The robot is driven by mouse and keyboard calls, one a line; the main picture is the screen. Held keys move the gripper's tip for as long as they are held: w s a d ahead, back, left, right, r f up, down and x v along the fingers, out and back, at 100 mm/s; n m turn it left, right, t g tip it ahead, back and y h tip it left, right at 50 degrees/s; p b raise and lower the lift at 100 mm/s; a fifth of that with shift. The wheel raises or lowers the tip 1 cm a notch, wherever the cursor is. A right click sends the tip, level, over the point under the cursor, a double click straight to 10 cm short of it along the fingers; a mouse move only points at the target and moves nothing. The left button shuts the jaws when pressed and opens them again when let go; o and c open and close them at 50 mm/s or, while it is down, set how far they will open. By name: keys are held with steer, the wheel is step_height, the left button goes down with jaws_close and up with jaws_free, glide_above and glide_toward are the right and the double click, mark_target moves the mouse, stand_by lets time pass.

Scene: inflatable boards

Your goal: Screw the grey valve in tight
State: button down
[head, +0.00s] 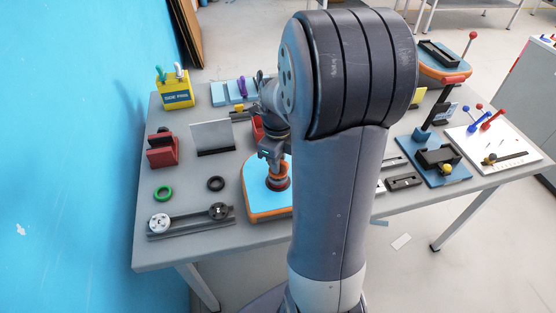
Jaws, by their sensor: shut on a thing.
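My gripper (274,166) points down over the near end of a blue inflatable board (262,201) with an orange rim. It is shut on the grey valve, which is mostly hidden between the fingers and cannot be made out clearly. Directly below the fingertips is a reddish-brown round valve seat (278,184) on the board. The valve is at this seat; how deep it sits I cannot tell. My own arm covers the right part of the board.
A dark rail with two round knobs (188,219), a green ring (163,193) and a black ring (216,184) lie left of the board. A red block (162,150) and a grey upright plate (213,138) stand behind them. Several fixtures fill the table's right side.

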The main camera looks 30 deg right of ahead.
stand_by(0.3)
steer(key=shift+m, duration=1.8)
steer(key=shift+m+p, duration=0.3)
steer(key=shift+m, duration=1.4)
steer(key=c, duration=1.3)
jaws_free()
steer(key=shift+c, duration=0.2)
